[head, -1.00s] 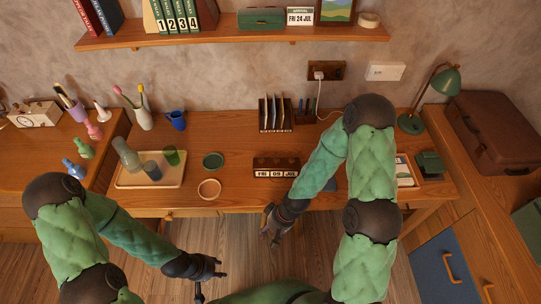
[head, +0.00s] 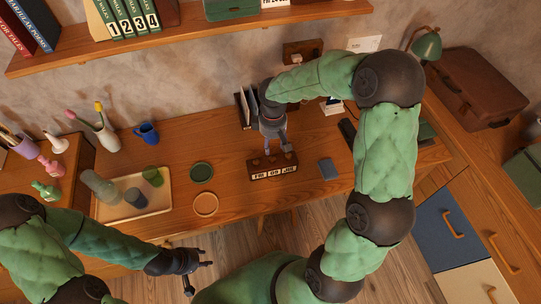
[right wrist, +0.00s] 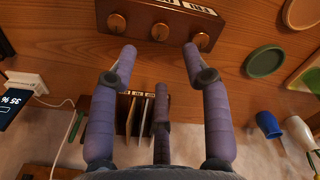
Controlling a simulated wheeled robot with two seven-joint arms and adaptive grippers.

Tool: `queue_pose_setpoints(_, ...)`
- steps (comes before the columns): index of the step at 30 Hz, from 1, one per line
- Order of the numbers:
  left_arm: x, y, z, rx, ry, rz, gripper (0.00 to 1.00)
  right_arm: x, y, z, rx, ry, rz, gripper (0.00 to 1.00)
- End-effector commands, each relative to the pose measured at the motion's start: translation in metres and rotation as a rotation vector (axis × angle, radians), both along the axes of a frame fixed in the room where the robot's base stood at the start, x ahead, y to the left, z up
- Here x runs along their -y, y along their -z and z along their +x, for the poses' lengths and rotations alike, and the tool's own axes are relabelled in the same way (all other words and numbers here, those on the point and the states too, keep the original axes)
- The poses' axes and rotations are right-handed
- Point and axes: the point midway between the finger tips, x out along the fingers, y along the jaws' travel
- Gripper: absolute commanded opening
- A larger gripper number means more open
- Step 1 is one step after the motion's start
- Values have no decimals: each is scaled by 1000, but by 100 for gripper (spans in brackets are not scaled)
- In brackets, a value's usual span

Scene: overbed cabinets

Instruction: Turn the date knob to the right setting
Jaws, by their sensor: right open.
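The wooden date block (head: 273,174) stands on the desk. Its windows seem to read FRI, 09 and JUL, though the middle digits are small. In the right wrist view the block (right wrist: 180,17) has three brass knobs in a row: one end knob (right wrist: 116,23), the middle knob (right wrist: 160,32) and the other end knob (right wrist: 201,40). My right gripper (head: 272,148) is open just behind the block. Its fingers (right wrist: 160,54) point at the knobs, spread apart with nothing between them. My left gripper (head: 198,277) looks open and empty in front of the desk.
A card on the shelf (head: 275,3) is cut off at the top edge. An upright file rack (right wrist: 138,115) stands close behind my right gripper. A green dish (head: 201,171), a tan dish (head: 205,204) and a tray (head: 120,215) lie left of the block. A dark blue pad (head: 327,169) lies right.

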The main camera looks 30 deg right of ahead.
Motion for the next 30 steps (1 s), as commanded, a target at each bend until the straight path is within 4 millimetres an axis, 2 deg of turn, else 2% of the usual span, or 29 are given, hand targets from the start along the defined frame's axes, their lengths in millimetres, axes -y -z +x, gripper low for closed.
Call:
queue_pose_setpoints(1,0,5,0,0,0,0,40,0,13,-1,-3,0,1,48)
queue_pose_setpoints(3,0,9,0,0,0,0,40,0,26,-1,-4,2,1,48)
queue_pose_setpoints(12,0,22,0,0,0,0,40,0,72,0,-2,2,1,48)
queue_pose_setpoints(18,0,25,0,1,0,0,40,-1,83,0,0,2,2,48)
queue_pose_setpoints(27,0,25,0,1,0,0,40,-1,84,0,1,2,3,48)
queue_pose_setpoints(30,0,25,0,1,0,0,40,-1,84,0,1,2,3,20)
